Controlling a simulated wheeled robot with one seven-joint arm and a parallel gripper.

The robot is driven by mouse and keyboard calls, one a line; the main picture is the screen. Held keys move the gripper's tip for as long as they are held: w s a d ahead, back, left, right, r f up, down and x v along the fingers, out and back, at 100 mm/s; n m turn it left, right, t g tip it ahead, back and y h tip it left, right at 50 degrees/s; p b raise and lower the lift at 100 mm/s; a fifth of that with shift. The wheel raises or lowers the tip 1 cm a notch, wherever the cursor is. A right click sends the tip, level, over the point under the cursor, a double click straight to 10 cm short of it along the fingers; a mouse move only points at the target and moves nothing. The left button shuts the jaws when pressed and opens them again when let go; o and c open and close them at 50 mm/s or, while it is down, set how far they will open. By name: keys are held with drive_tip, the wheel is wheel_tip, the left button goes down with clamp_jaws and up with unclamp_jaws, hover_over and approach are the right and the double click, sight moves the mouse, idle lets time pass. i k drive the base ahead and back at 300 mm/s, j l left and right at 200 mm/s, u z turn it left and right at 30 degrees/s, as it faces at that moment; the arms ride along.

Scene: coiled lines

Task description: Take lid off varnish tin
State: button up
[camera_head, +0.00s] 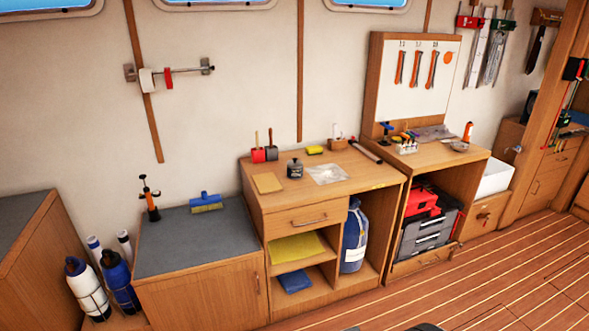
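The likely varnish tin (294,169) is a small dark grey tin with a pale label. It stands upright on the wooden workbench (347,190), left of a clear or whitish sheet. Its top is dark and appears closed, but it is too small to tell the lid from the body. My gripper is not in this view.
Around the tin are a sandpaper-like tan sheet (267,182), red and dark scoops or brushes (264,153), a yellow sponge (315,150) and a whitish plastic sheet (327,174). A lower grey-topped cabinet (185,245) stands left. The plank floor (480,280) in front is clear.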

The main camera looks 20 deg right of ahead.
sight(294, 163)
drive_tip(key=i+l+u, duration=0.65)
drive_tip(key=l, duration=0.35)
drive_tip(key=i+l+u, duration=0.2)
drive_tip(key=l, duration=0.2)
drive_tip(key=i+l+u, duration=0.2)
drive_tip(key=l, duration=0.25)
drive_tip(key=i+l+u, duration=0.25)
drive_tip(key=l, duration=0.15)
drive_tip(key=l+u, duration=0.2)
drive_tip(key=l, duration=0.25)
drive_tip(key=l+u, duration=0.2)
drive_tip(key=l, duration=0.3)
